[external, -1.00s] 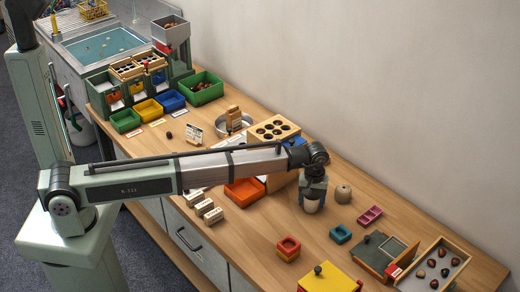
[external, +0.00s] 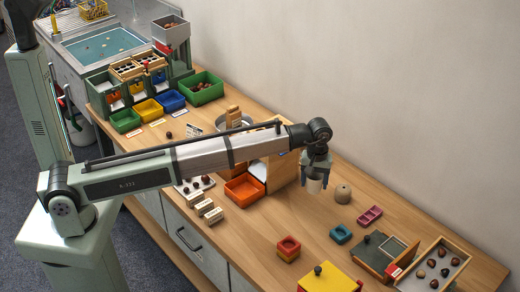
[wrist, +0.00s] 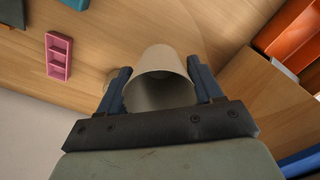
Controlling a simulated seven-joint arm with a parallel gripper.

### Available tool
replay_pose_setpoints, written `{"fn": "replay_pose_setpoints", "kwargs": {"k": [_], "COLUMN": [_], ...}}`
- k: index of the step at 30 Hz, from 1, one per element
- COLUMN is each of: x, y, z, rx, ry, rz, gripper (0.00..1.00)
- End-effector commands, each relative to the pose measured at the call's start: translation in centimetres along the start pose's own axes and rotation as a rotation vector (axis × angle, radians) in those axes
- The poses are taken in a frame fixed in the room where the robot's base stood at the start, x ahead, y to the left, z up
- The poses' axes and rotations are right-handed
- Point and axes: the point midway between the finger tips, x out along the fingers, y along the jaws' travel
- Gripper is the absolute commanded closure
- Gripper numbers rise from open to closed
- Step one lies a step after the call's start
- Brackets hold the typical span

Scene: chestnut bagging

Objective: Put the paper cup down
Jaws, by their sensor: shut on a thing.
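The paper cup (external: 315,184) is whitish and hangs between the fingers of my gripper (external: 315,185). In the wrist view the cup (wrist: 162,62) sits between the two dark blue fingers of my gripper (wrist: 160,90), with its open mouth toward the camera. My gripper is shut on it, one finger on each side. In the external view the cup looks upright and held above the wooden table (external: 255,225); the exact gap beneath it is hard to judge. The inside of the cup is in shadow, and I see nothing in it.
A tan ball of twine (external: 343,194) lies just right of the cup. A pink divided tray (external: 370,216) and a teal box (external: 340,234) are nearer the front right. An orange bin (external: 244,188) and wooden stand are to the left. Bare tabletop lies below the cup.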

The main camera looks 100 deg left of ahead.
Motion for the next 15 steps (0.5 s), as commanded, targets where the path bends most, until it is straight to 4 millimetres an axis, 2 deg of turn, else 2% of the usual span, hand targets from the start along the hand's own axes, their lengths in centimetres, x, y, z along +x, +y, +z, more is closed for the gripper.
{"fn": "replay_pose_setpoints", "kwargs": {"k": [5,15], "x": [-0.4,-0.5], "y": [1.7,5.9], "z": [3.5,15.1], "rx": [0.05,0.205], "ry": [0.0,0.0], "rz": [0.0,0.001], "gripper": [0.63,0.63]}}
